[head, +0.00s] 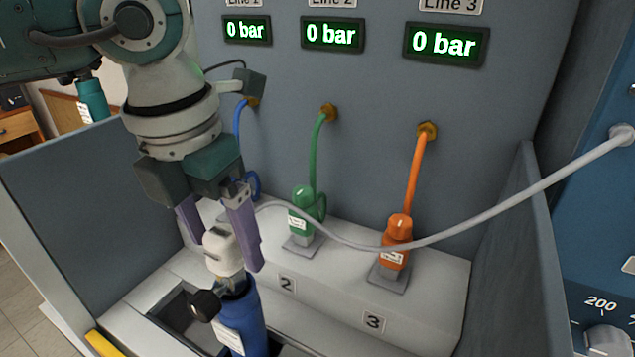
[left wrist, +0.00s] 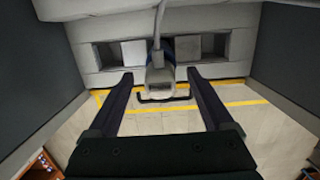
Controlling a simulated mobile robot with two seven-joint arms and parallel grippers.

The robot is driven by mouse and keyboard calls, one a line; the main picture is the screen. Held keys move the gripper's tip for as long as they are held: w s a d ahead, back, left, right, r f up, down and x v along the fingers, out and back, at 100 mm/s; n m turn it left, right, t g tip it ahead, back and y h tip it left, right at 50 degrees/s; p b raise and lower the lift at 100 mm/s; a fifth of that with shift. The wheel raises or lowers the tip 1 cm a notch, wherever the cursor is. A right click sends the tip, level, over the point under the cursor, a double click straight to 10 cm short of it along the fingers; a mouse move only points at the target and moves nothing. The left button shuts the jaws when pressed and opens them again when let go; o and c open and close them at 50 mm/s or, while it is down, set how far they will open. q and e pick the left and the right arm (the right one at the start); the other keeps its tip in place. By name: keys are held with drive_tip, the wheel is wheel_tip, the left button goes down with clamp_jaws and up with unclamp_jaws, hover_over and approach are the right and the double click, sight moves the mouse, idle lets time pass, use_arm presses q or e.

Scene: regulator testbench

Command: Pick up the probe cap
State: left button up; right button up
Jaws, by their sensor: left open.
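The probe cap (head: 222,254) looks like a small white-grey block. It sits at the top of a blue cylinder (head: 240,318) with a white label, at the front left of the bench. A grey cable (head: 470,222) appears to run from the cap. In the left wrist view the cap (left wrist: 160,80) is centred between the fingertips, with a gap on each side. My left gripper (head: 226,248) is open and points down, its purple fingers on either side of the cap; one finger is partly hidden behind it. My right gripper is not in view.
Green (head: 303,207) and orange (head: 397,238) regulators stand on the white step behind, with a blue hose (head: 240,125) partly hidden by my arm. Grey side walls (head: 95,215) flank the bench. The cable hangs across the space to the right.

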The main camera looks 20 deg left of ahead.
use_arm(q)
drive_tip(key=shift+c, duration=0.2)
clamp_jaws()
idle(0.5)
